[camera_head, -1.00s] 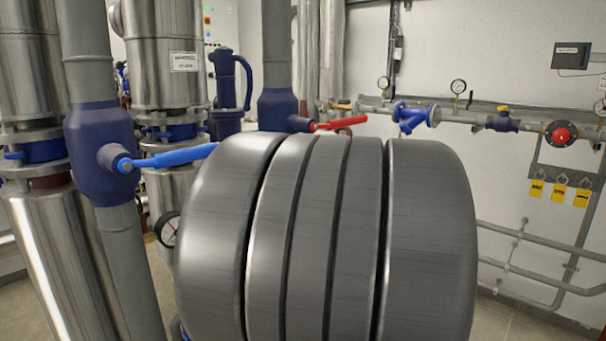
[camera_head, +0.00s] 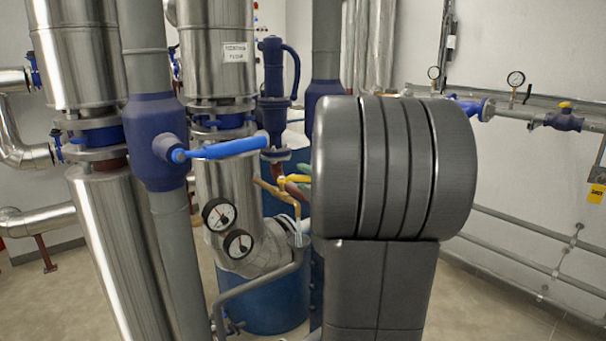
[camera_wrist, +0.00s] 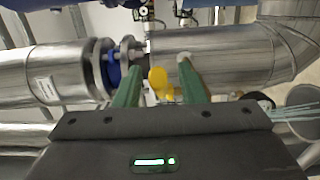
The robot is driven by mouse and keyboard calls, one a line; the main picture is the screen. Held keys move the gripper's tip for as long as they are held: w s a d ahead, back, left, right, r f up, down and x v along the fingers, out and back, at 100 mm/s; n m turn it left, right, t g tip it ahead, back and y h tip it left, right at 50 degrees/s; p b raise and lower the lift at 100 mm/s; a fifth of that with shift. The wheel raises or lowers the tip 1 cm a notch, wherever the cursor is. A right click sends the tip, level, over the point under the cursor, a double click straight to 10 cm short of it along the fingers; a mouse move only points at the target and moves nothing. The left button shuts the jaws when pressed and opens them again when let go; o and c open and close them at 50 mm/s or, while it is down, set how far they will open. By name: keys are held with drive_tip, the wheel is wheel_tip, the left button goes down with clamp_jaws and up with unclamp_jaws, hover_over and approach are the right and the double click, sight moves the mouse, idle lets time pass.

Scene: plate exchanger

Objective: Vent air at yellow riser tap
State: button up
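The yellow riser tap (camera_head: 283,194) shows in the head view left of my arm, on brassy pipework below a blue fitting. In the wrist view a yellow handle (camera_wrist: 158,78) appears between the two green fingers of my gripper (camera_wrist: 159,66). The fingers are apart, with a gap on each side of the yellow handle. I cannot tell how deep the handle lies between them. In the head view my grey arm hides most of my gripper; a bit of green shows by the tap.
A blue lever valve (camera_head: 222,148) sticks out left of the tap. Two round gauges (camera_head: 229,228) and a grey bent pipe (camera_head: 255,290) are below it, in front of a blue tank (camera_head: 275,305). Steel pipes crowd the left. Floor at right is free.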

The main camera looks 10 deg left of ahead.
drive_tip(key=shift+x, duration=0.9)
drive_tip(key=shift+c, duration=0.3)
clamp_jaws()
drive_tip(key=shift+w+n+g+y+p, duration=0.45)
drive_tip(key=shift+n+g+y, duration=0.35)
drive_tip(key=shift+g, duration=0.2)
drive_tip(key=shift+w+a+f+n+g+y+b, duration=0.1)
drive_tip(key=shift+w+a+n+g+y, duration=0.4)
drive_tip(key=shift+n+g, duration=1)
drive_tip(key=shift+w+a+r+n+g+y+b, duration=0.2)
drive_tip(key=shift+n+g+y, duration=0.6)
drive_tip(key=shift+g, duration=1.3)
drive_tip(key=shift+w+a+f+n+g+y+b, duration=0.15)
drive_tip(key=shift+w+a+n+g+y, duration=0.3)
drive_tip(key=shift+n+g, duration=1.1)
drive_tip(key=shift+s+g, duration=0.1)
drive_tip(key=shift+g, duration=0.15)
